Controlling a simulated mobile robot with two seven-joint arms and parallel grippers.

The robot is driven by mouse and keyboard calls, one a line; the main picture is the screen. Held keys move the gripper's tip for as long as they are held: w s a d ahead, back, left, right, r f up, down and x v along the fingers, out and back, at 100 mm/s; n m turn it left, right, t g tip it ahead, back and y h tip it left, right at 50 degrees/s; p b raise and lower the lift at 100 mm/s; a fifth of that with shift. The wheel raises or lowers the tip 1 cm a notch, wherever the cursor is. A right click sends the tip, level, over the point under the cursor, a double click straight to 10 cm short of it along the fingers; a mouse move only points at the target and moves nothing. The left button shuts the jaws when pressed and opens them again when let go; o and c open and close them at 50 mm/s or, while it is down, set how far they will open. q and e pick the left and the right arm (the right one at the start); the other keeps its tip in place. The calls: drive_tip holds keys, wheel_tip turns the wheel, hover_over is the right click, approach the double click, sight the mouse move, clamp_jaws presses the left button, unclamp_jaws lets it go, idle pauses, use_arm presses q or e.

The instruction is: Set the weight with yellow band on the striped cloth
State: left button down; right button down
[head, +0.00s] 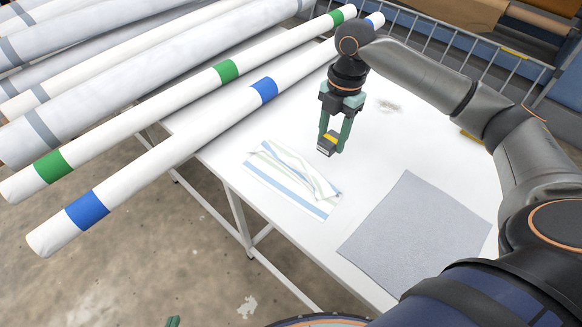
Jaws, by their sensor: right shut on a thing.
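My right gripper (332,138) points down over the white table and is shut on the small dark weight with yellow band (326,149). The weight shows between the fingertips, with its yellow part at the top. It appears just beyond the upper right part of the striped cloth (285,190); its height above the table is hard to tell. The cloth is white with blue and pale green stripes, lies near the table's left edge and is wrinkled or folded over. Of my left gripper (172,321), only a green tip shows at the bottom edge.
A plain grey cloth (418,232) lies on the table (350,208) at the right. Long white rolls with green and blue bands (140,165) extend across the upper left, over the table's far end. A small pale patch (389,106) lies behind the gripper. A metal rail (470,55) runs behind the table.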

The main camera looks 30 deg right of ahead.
sight(290, 178)
drive_tip(key=w+a+f, duration=0.1)
drive_tip(key=a+f, duration=0.1)
drive_tip(key=w+a+f, duration=0.1)
drive_tip(key=a+f, duration=0.1)
drive_tip(key=w+a+f+b, duration=0.1)
drive_tip(key=a+f, duration=0.1)
drive_tip(key=shift+w+a, duration=0.2)
drive_tip(key=shift+a, duration=0.1)
drive_tip(key=shift+w+a+f, duration=0.25)
drive_tip(key=shift+a+f, duration=0.25)
drive_tip(key=shift+f, duration=0.15)
wheel_tip(290, 178, down, 3)
drive_tip(key=shift+a+f+b, duration=0.1)
drive_tip(key=shift+b, duration=0.2)
use_arm(q)
drive_tip(key=shift+d+f, duration=0.45)
drive_tip(key=shift+f, duration=0.05)
use_arm(e)
drive_tip(key=shift+w, duration=0.1)
use_arm(q)
drive_tip(key=shift+r, duration=0.1)
use_arm(e)
drive_tip(key=shift+f, duration=0.35)
